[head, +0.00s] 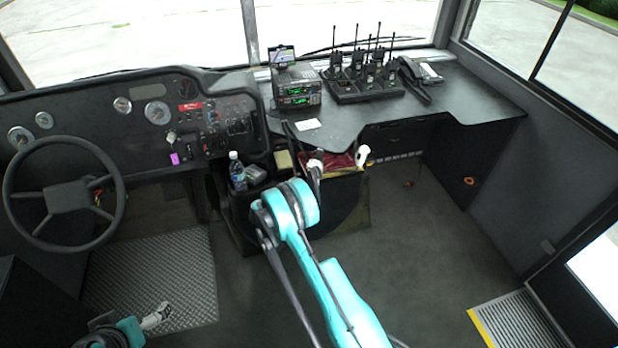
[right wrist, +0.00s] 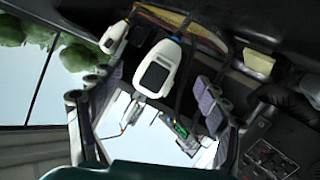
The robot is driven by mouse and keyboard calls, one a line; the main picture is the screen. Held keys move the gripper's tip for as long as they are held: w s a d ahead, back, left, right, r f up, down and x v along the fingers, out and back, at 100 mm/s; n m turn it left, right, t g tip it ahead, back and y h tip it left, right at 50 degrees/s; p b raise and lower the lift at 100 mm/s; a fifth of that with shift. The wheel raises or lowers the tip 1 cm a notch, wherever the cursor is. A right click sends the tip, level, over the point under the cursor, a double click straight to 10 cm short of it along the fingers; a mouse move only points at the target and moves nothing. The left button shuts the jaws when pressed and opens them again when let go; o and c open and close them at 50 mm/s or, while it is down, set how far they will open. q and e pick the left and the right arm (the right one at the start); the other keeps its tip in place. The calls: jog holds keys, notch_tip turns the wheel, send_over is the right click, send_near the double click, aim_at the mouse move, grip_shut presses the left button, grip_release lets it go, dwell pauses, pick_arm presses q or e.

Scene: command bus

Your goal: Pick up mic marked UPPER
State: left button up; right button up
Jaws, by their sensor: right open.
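Two white hand mics hang at the console. In the head view one mic (head: 316,158) is beside my right gripper, partly hidden, and the other mic (head: 362,155) is to its right. In the right wrist view a white mic with a dark square face (right wrist: 157,68) lies between the open fingers of my right gripper (right wrist: 148,95), with no visible grip on it. A second white mic (right wrist: 113,37) is at the upper left there. No UPPER marking is readable. My left gripper (head: 156,316) is low at the left, over the floor plate, small and unclear.
Stacked radios with green displays (head: 298,95), a charger with several handheld radios (head: 362,88) and a phone (head: 418,78) stand on the dash. A bottle (head: 237,171) is left of the mics. A steering wheel (head: 66,196) is far left.

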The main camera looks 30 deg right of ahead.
aim_at(313, 175)
jog(key=shift+b+x, duration=0.3)
jog(key=shift+x, duration=0.9)
jog(key=b+x, duration=0.2)
jog(key=x, duration=0.2)
jog(key=shift+w+f, duration=0.2)
jog(key=shift+w+d, duration=0.2)
jog(key=shift+d, duration=0.1)
jog(key=shift+r, duration=0.1)
